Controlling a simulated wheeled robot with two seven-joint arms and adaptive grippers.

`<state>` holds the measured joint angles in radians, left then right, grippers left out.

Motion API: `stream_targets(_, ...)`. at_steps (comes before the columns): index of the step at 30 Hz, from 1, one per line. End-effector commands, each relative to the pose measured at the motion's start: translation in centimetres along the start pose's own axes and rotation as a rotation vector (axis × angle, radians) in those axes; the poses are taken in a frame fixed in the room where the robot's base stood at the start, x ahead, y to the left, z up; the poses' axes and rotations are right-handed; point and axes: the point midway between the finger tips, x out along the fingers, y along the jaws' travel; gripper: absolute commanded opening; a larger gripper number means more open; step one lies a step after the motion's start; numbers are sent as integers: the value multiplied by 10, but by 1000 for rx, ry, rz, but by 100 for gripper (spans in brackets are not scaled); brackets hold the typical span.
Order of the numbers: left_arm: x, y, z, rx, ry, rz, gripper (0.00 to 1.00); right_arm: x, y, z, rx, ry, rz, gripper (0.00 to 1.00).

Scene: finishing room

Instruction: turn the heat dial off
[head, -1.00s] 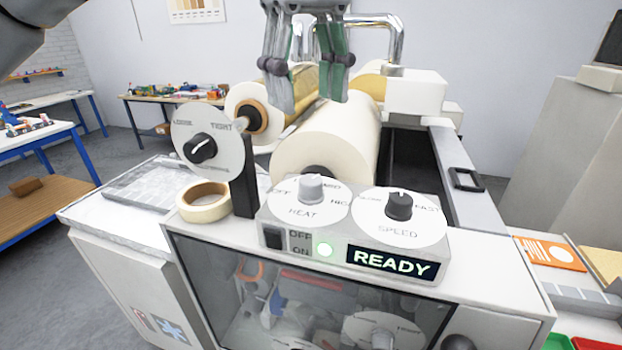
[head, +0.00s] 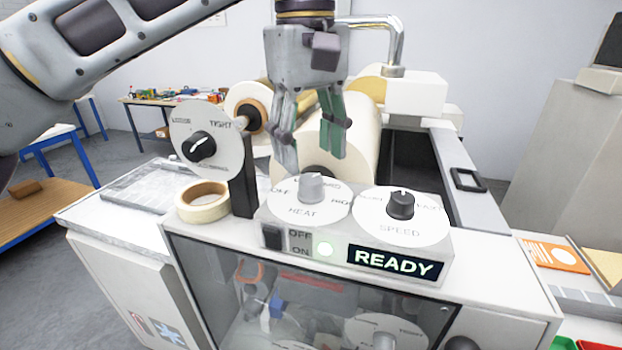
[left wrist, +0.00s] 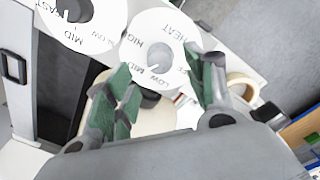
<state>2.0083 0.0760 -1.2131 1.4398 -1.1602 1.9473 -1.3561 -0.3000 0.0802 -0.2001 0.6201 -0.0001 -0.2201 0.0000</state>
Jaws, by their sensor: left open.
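The heat dial is a light grey knob (head: 312,188) on a white disc marked HEAT, on the left of the control box. I cannot clearly read which setting its knob points to. My left gripper (head: 313,163) is open and empty, pointing down just above and behind the knob. In the left wrist view the knob (left wrist: 158,56) shows between the spread green-padded fingers (left wrist: 161,70), apart from them. My right gripper is not in view.
A dark speed dial (head: 401,204) stands right of the heat dial. A lit READY display (head: 394,264) and a power switch (head: 272,237) are on the box front. A tension dial (head: 199,147) and a tape roll (head: 203,202) stand to the left; a large white roll (head: 362,140) lies behind.

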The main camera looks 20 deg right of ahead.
Motion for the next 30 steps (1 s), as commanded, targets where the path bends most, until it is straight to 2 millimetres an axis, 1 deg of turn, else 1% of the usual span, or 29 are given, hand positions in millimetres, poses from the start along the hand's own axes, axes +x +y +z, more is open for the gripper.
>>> stream_targets(1, 7, 0, 0, 1, -2, -2, 54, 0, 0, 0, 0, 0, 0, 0)
stream_targets(6, 29, -1, 0, 0, -2, -2, 54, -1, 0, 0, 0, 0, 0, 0)
stream_targets(13, 51, 0, 0, 0, 0, -1, 54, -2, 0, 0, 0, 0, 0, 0)
stream_targets(18, 57, 0, 0, 1, -1, 0, 54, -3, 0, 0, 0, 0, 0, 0)
stream_targets(26, 58, 0, 0, 0, -1, 0, 54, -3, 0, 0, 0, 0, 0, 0)
stream_targets(27, 58, 0, 0, 0, -1, 0, 53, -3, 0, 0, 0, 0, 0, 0)
stream_targets(30, 58, 0, 0, 0, -1, 0, 40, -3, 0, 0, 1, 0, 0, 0)
